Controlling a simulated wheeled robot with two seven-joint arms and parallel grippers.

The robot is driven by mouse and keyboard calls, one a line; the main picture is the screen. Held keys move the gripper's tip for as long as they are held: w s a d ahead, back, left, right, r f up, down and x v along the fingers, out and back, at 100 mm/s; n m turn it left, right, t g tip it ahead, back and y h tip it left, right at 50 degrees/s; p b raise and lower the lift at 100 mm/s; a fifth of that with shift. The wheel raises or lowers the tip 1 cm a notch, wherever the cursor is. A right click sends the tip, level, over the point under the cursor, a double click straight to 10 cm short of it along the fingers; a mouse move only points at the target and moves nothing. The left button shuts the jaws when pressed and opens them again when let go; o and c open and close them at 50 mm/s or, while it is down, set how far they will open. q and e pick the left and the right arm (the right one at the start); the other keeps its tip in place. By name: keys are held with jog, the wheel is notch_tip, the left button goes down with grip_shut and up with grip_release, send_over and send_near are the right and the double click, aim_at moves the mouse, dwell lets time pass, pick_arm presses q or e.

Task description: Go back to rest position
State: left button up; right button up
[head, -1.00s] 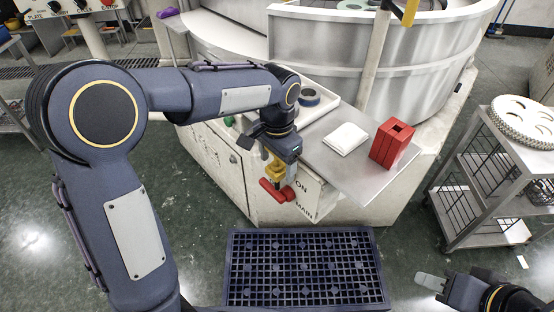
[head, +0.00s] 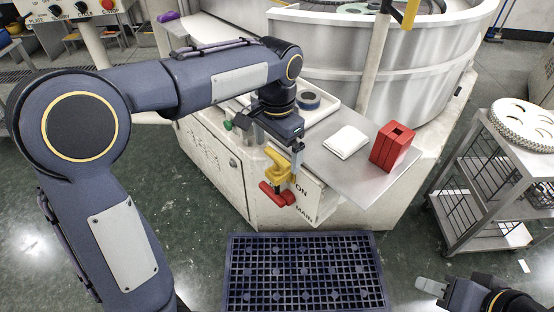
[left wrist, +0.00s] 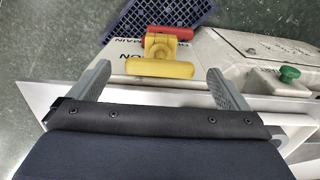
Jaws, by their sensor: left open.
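My left gripper (head: 284,147) is open and empty at the front of the white machine cabinet (head: 215,165). It is just above a yellow handle (head: 278,165) with a red bar (head: 277,194) beside the "MAIN" and "ON" lettering. In the left wrist view, the open fingers (left wrist: 158,82) are spread wide, with the yellow handle (left wrist: 160,69) and the red bar (left wrist: 168,33) beyond them, apart from the fingers. My right gripper (head: 431,286) shows only partly at the bottom right; its jaw opening cannot be made out.
A steel shelf (head: 330,163) holds a white pad (head: 346,141) and red blocks (head: 392,146). A tray (head: 325,96) with a tape roll (head: 310,100) is behind my left gripper. A dark grid mat (head: 303,235) lies on the floor. A cart (head: 470,215) stands right.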

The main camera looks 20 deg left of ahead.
pick_arm(q)
jog(key=shift+r, duration=0.95)
jog(key=shift+s+a+r, duration=0.1)
jog(key=shift+s+a, duration=0.05)
jog(key=shift+a, duration=0.1)
jog(key=s+a+n+t+h, duration=0.2)
jog(key=s+a+n+h, duration=0.1)
jog(key=s+a, duration=0.55)
jog(key=s+f+n+t, duration=0.1)
jog(key=s+f+n, duration=0.1)
jog(key=s, duration=0.4)
jog(key=s+d+f+n+t, duration=0.1)
jog(key=s+f+n+t, duration=0.1)
jog(key=s, duration=0.5)
jog(key=shift+d+f+n+t+h, duration=0.3)
jog(key=shift+f+n+h, duration=0.1)
jog(key=shift+f+n, duration=0.25)
jog(key=shift+s, duration=0.1)
jog(key=shift+c, duration=0.4)
